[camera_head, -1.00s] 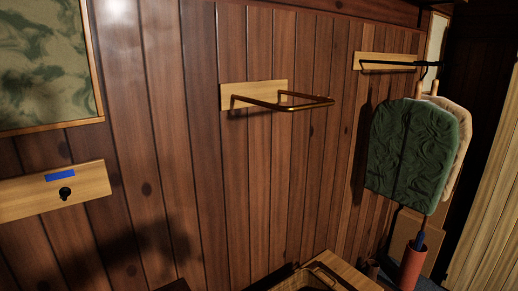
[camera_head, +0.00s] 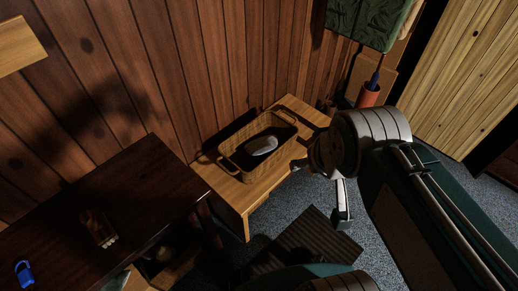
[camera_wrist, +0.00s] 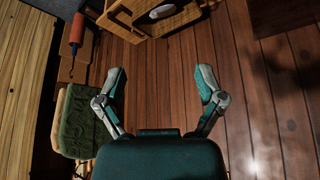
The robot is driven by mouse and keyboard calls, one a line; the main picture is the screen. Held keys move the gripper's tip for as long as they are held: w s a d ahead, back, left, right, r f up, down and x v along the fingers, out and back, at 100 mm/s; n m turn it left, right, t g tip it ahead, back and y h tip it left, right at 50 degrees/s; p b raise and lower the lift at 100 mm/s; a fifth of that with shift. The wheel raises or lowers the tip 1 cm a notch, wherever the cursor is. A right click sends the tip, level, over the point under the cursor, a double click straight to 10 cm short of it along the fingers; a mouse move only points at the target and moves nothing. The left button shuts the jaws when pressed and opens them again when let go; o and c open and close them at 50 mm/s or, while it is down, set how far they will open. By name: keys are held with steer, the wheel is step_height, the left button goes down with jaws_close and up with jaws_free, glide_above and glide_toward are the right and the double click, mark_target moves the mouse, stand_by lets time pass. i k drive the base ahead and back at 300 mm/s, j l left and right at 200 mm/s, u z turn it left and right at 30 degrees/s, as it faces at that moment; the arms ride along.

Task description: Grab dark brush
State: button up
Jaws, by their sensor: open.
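A small brown block with pale tips along one end (camera_head: 100,228) lies on the dark table in the head view; it may be the dark brush, but the dim light leaves this unsure. My gripper (camera_wrist: 160,82) is open and empty in the wrist view, its two fingers spread wide with wood paneling beyond. In the head view my arm stands at the right, and the gripper is well to the right of the dark table. No brush shows between the fingers.
A wicker basket (camera_head: 228,164) holding a pale oval object (camera_head: 262,145) stands on a light wooden bench (camera_head: 236,192). A blue item (camera_head: 25,273) lies on the dark table (camera_head: 120,185). An orange-red cylinder (camera_head: 369,95) and a green bag (camera_head: 365,22) are near the wall.

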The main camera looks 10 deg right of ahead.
mark_target(98, 224)
steer(key=u, duration=1.95)
steer(key=i+j, duration=0.15)
steer(key=j, duration=0.2)
steer(key=i+j+z, duration=0.15)
steer(key=j, duration=0.2)
steer(key=i+j, duration=0.1)
steer(key=j, duration=0.25)
steer(key=z, duration=0.05)
